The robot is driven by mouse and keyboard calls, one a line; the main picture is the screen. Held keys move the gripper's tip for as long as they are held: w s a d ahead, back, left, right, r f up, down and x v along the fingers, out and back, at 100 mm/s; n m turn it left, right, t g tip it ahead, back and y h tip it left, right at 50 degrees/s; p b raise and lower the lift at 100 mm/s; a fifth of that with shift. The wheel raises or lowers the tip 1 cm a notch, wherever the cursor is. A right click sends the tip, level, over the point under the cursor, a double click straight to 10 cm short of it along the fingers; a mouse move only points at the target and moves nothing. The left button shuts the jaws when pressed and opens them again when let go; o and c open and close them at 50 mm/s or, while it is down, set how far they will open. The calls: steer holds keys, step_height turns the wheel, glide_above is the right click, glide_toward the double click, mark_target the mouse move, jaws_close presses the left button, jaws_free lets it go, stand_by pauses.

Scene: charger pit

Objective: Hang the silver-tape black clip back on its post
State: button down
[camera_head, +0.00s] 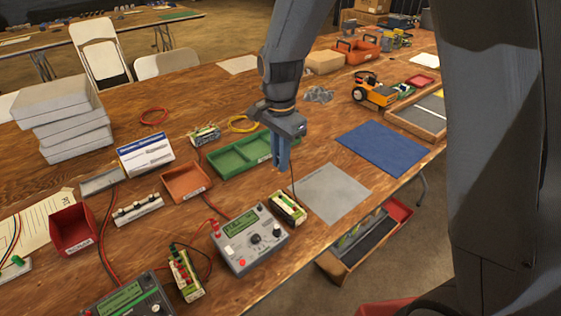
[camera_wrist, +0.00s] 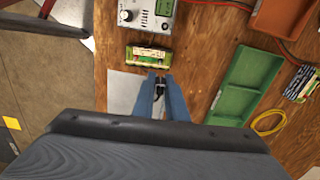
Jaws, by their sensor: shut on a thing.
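My gripper (camera_head: 281,164) is shut, pointing down above the table near the grey mat (camera_head: 330,192). In the wrist view its two blue fingers (camera_wrist: 161,80) close on a small dark thing, the black clip (camera_wrist: 160,84), with a thin dark lead. In the head view the lead runs down toward the battery pack (camera_head: 288,207) beside the near charger (camera_head: 250,240). The clip is mostly hidden by the fingers, and I cannot make out its silver tape. A white strip with small posts (camera_head: 138,210) lies left of the orange tray; I cannot tell which post is the clip's.
A green divided tray (camera_head: 240,154) and an orange tray (camera_head: 187,182) lie left of my gripper. A second charger (camera_head: 129,300) and another pack (camera_head: 186,275) are at the front. A blue mat (camera_head: 384,148) is to the right. A red bin (camera_head: 73,231) stands far left.

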steer(key=shift+s+a+r+p, duration=0.1)
steer(key=shift+s+a+p, duration=0.05)
steer(key=shift+p, duration=0.35)
steer(key=s+a, duration=0.1)
steer(key=a, duration=0.1)
steer(key=s+a+f+p, duration=0.1)
steer(key=s+a, duration=0.1)
steer(key=s+a+p, duration=0.1)
steer(key=a, duration=0.1)
steer(key=shift+s+f, duration=0.3)
steer(key=shift+f, duration=0.05)
steer(key=shift+f, duration=0.25)
steer(key=shift+f+b, duration=1.45)
steer(key=shift+f, duration=1.85)
steer(key=shift+f+p, duration=0.2)
steer(key=shift+p, duration=0.45)
steer(key=c, duration=1.7)
jaws_free()
